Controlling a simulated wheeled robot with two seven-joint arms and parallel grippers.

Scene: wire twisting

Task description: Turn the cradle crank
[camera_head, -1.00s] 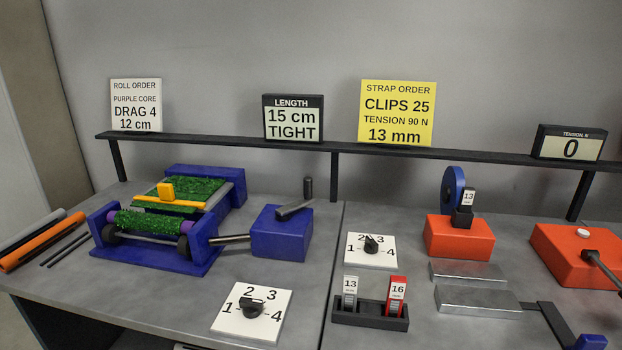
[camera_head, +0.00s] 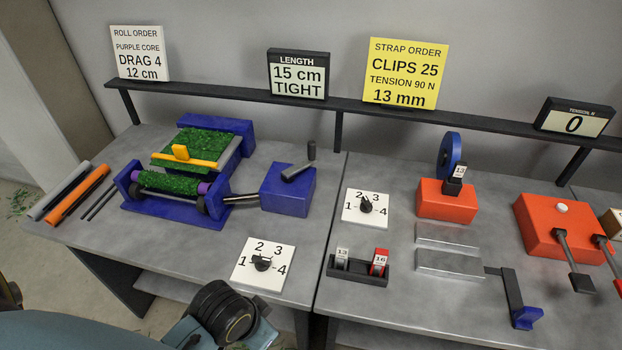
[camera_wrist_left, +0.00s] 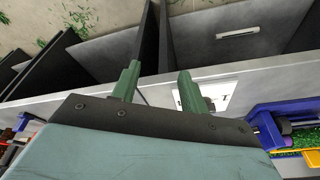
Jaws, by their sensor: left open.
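The blue cradle (camera_head: 150,213) stands on the left bench, with a green turf roll (camera_head: 168,183) on a purple core (camera_head: 204,188). A dark shaft (camera_head: 241,198) joins it to a blue box (camera_head: 289,195). The crank (camera_head: 298,170) lies on the box top, a dark arm with an upright black handle (camera_head: 311,150). My left arm comes in at the bottom left of the head view, low and apart from the crank; its fingertips cannot be made out there. In the left wrist view my left gripper (camera_wrist_left: 159,82) is open and empty. My right gripper is not in view.
A numbered dial card (camera_head: 279,280) lies near the front edge, between my left arm and the blue box. Grey and orange rods (camera_head: 78,193) lie at the far left. A black shelf rail (camera_head: 220,93) runs behind. Orange blocks (camera_head: 447,205) stand on the right bench.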

